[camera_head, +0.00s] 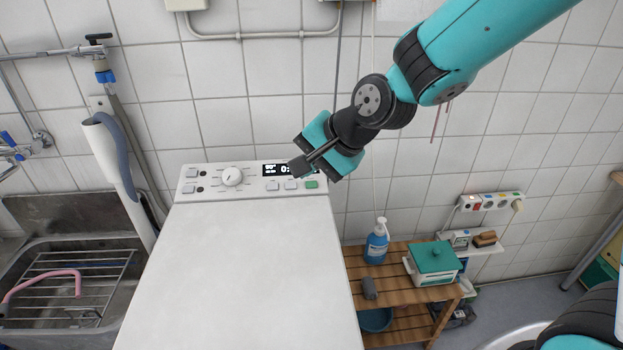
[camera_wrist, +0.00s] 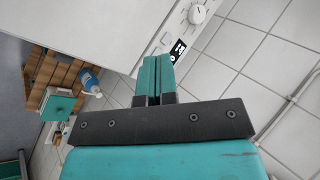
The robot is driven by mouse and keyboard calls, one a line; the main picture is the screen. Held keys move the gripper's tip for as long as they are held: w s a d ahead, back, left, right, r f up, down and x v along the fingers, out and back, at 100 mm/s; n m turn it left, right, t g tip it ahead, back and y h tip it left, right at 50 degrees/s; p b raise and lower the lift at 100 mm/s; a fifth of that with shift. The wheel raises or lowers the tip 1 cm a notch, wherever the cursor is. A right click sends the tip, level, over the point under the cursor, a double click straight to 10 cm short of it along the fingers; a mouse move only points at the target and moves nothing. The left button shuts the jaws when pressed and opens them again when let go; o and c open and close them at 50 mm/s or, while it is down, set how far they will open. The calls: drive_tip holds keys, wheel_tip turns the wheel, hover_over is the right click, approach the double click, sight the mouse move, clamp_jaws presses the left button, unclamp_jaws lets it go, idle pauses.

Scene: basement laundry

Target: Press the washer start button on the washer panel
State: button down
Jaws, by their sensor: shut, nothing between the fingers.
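The white washer (camera_head: 240,270) stands in the middle of the head view with its control panel (camera_head: 210,188) along the back edge. The panel has a round dial (camera_head: 232,176), a dark display (camera_head: 274,170), small grey buttons (camera_head: 290,185) and a green button (camera_head: 311,184) at the right end. My gripper (camera_head: 297,166) is shut and empty, its tips over the display's right part, close to the green button; I cannot tell the exact gap. In the wrist view my shut fingers (camera_wrist: 155,72) point toward the panel; the display (camera_wrist: 178,49) shows beside them and the green button is hidden.
A sink (camera_head: 60,285) with a rack and a faucet hose stands left of the washer. A wooden shelf (camera_head: 390,285) with a blue bottle (camera_head: 377,242) and a green-lidded box (camera_head: 433,260) is at right. The tiled wall rises right behind the panel. The washer top is clear.

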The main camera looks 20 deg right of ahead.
drive_tip(key=w+d+f+m+t, duration=0.2)
drive_tip(key=w+m, duration=0.4)
drive_tip(key=w, duration=0.1)
drive_tip(key=w+d+f+m+t+h+p, duration=0.1)
drive_tip(key=w+d+f+m+t, duration=0.2)
drive_tip(key=w+m, duration=0.2)
drive_tip(key=shift+w+d+f+m, duration=0.15)
drive_tip(key=shift+w+f+m, duration=0.25)
drive_tip(key=shift+w, duration=0.5)
drive_tip(key=b, duration=0.5)
hover_over(311, 185)
drive_tip(key=s, duration=0.2)
drive_tip(key=f, duration=0.7)
drive_tip(key=shift+a, duration=0.2)
drive_tip(key=shift+w+f+b, duration=0.3)
drive_tip(key=shift+f+b, duration=0.2)
drive_tip(key=shift+f, duration=0.15)
drive_tip(key=shift+w+f, duration=0.15)
drive_tip(key=shift+f, duration=0.25)
